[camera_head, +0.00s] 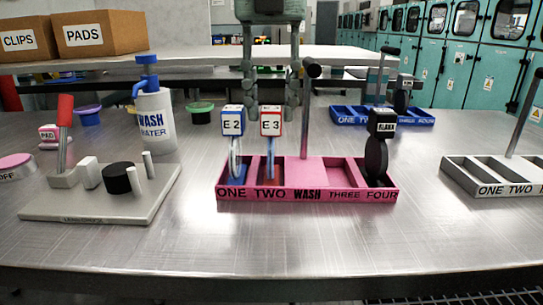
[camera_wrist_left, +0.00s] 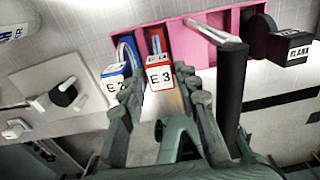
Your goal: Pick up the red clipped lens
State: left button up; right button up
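The red clipped lens is a red and white clip block marked E 3 (camera_head: 271,121) with its lens standing upright in compartment TWO of the pink WASH tray (camera_head: 300,193). In the left wrist view the red clip (camera_wrist_left: 158,75) is ahead of my left gripper (camera_wrist_left: 160,88), between the lines of the two fingers. In the head view my left gripper (camera_head: 271,98) hangs above and behind the clip, open, with nothing in it. Contact with the clip cannot be told. The blue clip E 2 (camera_head: 232,121) with its lens stands close on the left, in compartment ONE. My right gripper is not in view.
A black clip marked BLANK (camera_head: 382,124) stands in compartment FOUR. The tray's upright handle (camera_head: 306,110) rises just right of my left gripper. A blue tray (camera_head: 350,117), a grey tray (camera_head: 490,185), a WASH WATER bottle (camera_head: 156,122) and a lever stand (camera_head: 100,208) surround it.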

pick_arm(q)
jog(key=shift+f, duration=0.55)
grip_shut()
